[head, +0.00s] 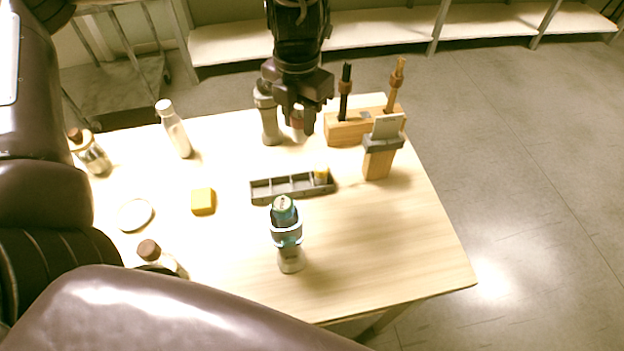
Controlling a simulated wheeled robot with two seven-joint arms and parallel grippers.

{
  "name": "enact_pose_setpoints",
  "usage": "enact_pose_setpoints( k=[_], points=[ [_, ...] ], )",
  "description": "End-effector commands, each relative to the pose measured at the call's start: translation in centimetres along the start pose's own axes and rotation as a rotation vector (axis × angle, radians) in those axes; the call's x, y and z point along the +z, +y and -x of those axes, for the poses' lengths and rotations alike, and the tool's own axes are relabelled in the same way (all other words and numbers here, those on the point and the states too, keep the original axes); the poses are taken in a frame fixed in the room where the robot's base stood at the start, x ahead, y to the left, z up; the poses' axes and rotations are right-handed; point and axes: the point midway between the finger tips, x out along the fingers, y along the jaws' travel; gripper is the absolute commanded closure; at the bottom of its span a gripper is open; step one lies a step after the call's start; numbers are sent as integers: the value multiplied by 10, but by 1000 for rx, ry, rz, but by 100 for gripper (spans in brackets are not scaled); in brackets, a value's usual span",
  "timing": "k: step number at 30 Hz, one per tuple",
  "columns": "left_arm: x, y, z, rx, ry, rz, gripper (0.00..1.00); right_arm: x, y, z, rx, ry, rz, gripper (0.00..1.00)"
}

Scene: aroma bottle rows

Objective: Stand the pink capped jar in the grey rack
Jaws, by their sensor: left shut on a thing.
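The grey rack (262,197), a long tray of small compartments, lies in the middle of the table. A small yellow-and-white jar stands in its right end compartment; the other compartments look empty. My left gripper (299,122) hangs beyond the rack, pointing down, and is shut on a small jar (298,136). This jar has a pinkish-red upper part and a pale body, and appears to be the pink capped jar. The fingers hide part of it. I cannot tell whether its base touches the table. My right gripper is not in view.
A grey-brown bottle (270,128) stands just left of the held jar. A wooden holder (343,132) and a wooden block (377,164) stand right. A blue-green topped bottle (288,238) stands before the rack. A yellow block (203,201) and white bottle (177,136) are left. The table's right front is clear.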

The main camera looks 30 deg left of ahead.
Motion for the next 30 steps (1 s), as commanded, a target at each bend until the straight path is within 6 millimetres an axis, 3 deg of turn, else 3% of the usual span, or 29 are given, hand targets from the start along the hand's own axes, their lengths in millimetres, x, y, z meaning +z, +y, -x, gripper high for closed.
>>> enact_pose_setpoints(
  k=[1,3,12,19,25,30],
  points=[
    [-2,0,-20,-4,8,2,92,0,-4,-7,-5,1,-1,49],
    [-2,0,-40,-4,8,3,92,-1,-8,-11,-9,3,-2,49],
    [-1,0,-112,-3,5,4,92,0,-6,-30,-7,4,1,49],
    [0,0,-132,-1,1,5,92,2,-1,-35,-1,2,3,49],
    [0,0,-161,-1,2,4,92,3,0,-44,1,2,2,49],
    [0,0,-165,0,-1,5,92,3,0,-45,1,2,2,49]
  ],
)
